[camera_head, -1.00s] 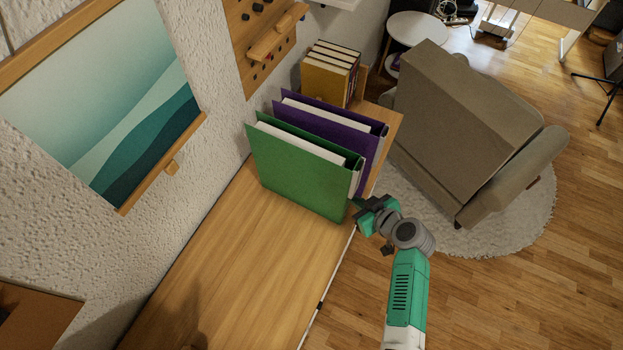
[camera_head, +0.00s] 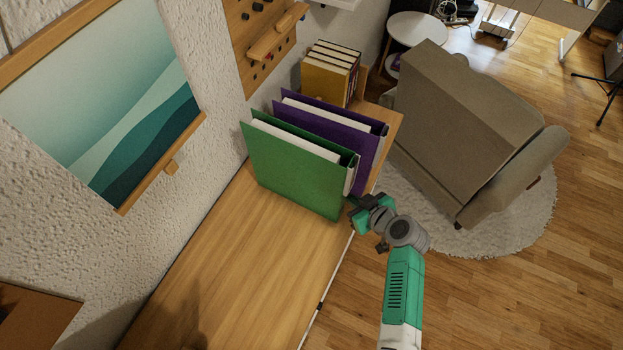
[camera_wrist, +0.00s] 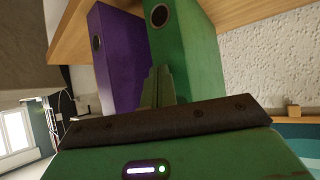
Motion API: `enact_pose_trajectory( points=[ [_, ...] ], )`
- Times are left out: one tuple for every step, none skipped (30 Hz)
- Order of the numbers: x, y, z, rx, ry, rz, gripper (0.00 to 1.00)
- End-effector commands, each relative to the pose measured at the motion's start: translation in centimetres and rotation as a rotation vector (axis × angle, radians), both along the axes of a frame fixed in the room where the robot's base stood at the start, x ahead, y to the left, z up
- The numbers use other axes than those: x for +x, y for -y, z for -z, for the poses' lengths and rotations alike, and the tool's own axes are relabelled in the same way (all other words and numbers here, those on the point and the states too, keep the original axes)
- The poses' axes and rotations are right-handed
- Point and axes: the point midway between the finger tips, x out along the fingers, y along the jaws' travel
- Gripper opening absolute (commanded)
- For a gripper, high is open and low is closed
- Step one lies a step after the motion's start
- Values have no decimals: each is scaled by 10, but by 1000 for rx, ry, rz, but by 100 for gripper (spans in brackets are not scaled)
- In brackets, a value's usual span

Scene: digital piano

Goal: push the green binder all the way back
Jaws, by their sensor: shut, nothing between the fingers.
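The green binder (camera_head: 298,172) stands upright on the wooden shelf, its spine toward the shelf's front edge and its far end close to the wall. My gripper (camera_head: 352,208) is at the lower front of its spine. In the wrist view, my shut, empty gripper fingers (camera_wrist: 158,88) point at the green binder's spine (camera_wrist: 185,55), near its lower part in the scene. They look to be touching it, but the exact contact is hidden. The purple binder (camera_head: 333,130) stands just behind the green one and also shows in the wrist view (camera_wrist: 120,60).
The shelf (camera_head: 235,255) is bare on the near side of the green binder. Several yellow books (camera_head: 328,80) stand beyond the purple binder. A framed picture (camera_head: 105,100) hangs on the wall. A beige armchair (camera_head: 465,120) stands on the floor at right.

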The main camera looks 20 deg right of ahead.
Motion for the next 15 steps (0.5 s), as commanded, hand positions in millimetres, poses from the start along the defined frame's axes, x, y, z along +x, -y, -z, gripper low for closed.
enact_pose_trajectory(
  points=[
    [1, -1, 0, 0, 0, -2, 0],
    [1, -2, 0, 0, 0, -2, 0],
    [1, -2, 0, 0, 0, -1, 0],
    [2, -2, 0, 0, 0, -1, 0],
    [2, -2, 0, 0, 0, -1, 0],
    [3, -3, 0, 0, 0, -1, 0],
    [3, -3, 0, 0, 0, -1, 0],
    [3, -3, 0, 0, 0, -1, 0],
    [4, -4, 0, 0, 0, -1, 0],
    [4, -4, 0, 0, 0, -1, 0],
    [4, -4, 0, 0, 0, -1, 0],
    [5, -4, 0, 0, 0, -1, 0],
    [5, -5, 0, 0, 0, -1, 0],
    [5, -5, 0, 0, 0, -1, 0],
    [6, -5, 0, 0, 0, -1, 0]
  ],
)
